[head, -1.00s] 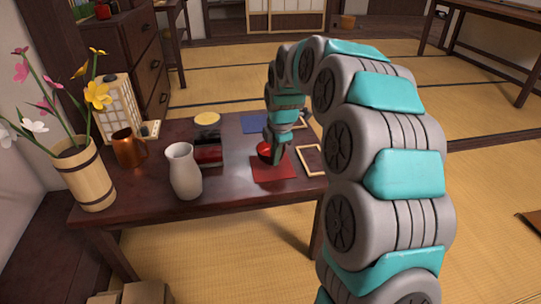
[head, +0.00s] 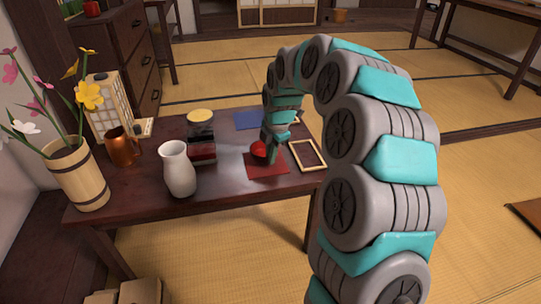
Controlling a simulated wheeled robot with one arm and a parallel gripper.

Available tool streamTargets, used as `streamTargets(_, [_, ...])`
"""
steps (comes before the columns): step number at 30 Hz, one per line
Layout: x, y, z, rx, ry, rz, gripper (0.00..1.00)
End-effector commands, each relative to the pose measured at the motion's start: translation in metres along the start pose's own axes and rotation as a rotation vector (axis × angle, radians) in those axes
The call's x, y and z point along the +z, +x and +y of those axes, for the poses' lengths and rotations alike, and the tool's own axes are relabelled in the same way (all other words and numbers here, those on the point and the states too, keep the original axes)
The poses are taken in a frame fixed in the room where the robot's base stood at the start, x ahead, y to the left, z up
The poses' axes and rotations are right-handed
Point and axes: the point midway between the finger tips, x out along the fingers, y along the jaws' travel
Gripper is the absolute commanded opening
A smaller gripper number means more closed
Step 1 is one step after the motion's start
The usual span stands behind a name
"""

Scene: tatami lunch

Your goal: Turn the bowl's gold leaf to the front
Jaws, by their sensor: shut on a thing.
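The red bowl (head: 258,149) is on the red mat (head: 262,171) at the right part of the dark low table. It is small in the head view, and no gold leaf can be made out on it. My gripper (head: 268,152) reaches down from above and is shut on the bowl at its right side. The fingers hide part of the bowl. I cannot tell whether the bowl touches the mat or is slightly raised.
A white vase (head: 178,170), dark stacked boxes (head: 201,151), a copper mug (head: 123,147) and a wooden flower bucket (head: 75,175) stand left of the bowl. An empty wooden frame (head: 307,155) lies right of the mat. A blue mat (head: 247,119) lies behind.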

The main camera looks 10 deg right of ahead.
Motion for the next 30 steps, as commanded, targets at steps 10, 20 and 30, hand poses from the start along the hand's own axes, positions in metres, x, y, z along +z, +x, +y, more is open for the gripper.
streamTargets(10, [0.0,0.0041,-0.0009,0.0,0.0,0.0,0.0])
streamTargets(20, [0.0001,0.004,-0.0009,0.0,0.0,0.0,0.4])
streamTargets(30, [0.0001,0.0028,-0.0005,0.0,0.0,0.0,0.41])
